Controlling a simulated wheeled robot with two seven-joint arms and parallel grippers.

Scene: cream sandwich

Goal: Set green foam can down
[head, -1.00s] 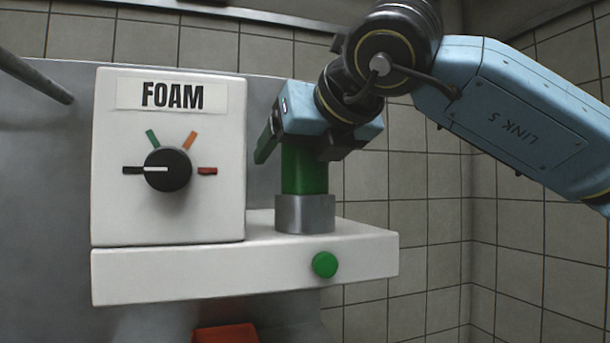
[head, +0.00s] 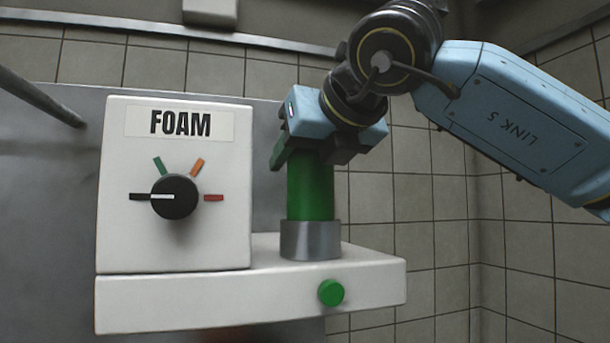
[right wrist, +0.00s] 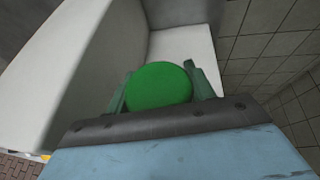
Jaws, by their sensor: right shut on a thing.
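The green foam can (head: 310,190) is upright, its lower end at a metal cup (head: 310,240) on the white base of the foam machine (head: 180,305). Whether its bottom is inside the cup or resting on its rim is hidden. My right gripper (head: 312,160) is shut on the upper part of the can. In the right wrist view the can's round green top (right wrist: 158,86) lies between the two green fingers. My left gripper is not in view.
The machine's white panel (head: 120,240), labelled FOAM, stands left of the can. Its black dial (head: 174,197) points left to the black mark. A green button (head: 331,292) is on the base's front. A tiled wall (head: 430,230) is behind; space right of the can looks clear.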

